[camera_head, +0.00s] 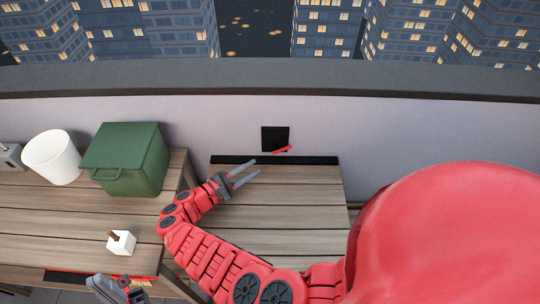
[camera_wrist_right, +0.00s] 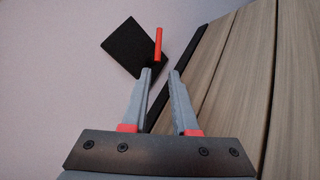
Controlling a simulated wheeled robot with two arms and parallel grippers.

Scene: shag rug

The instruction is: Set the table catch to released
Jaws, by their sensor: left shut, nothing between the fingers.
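The table catch is a black square plate (camera_head: 275,138) on the pale wall, with a red lever (camera_head: 283,150) at its lower edge. The lever lies nearly level, its right end slightly raised. In the right wrist view the plate (camera_wrist_right: 122,45) and lever (camera_wrist_right: 158,46) are just beyond the fingertips. A slatted wooden table leaf (camera_head: 285,205) lies level below the catch, a black strip along its wall edge. My right gripper (camera_head: 251,171) is open and empty, left of and below the lever, not touching it. My left gripper (camera_head: 122,292) is shut and empty at the lower left.
The left table carries a green lidded box (camera_head: 128,160), a white bucket (camera_head: 52,157), a grey box (camera_head: 10,157) and a white cube (camera_head: 121,243) with a brown piece on top. A dark ledge (camera_head: 400,87) tops the wall. The leaf is bare except for my arm over it.

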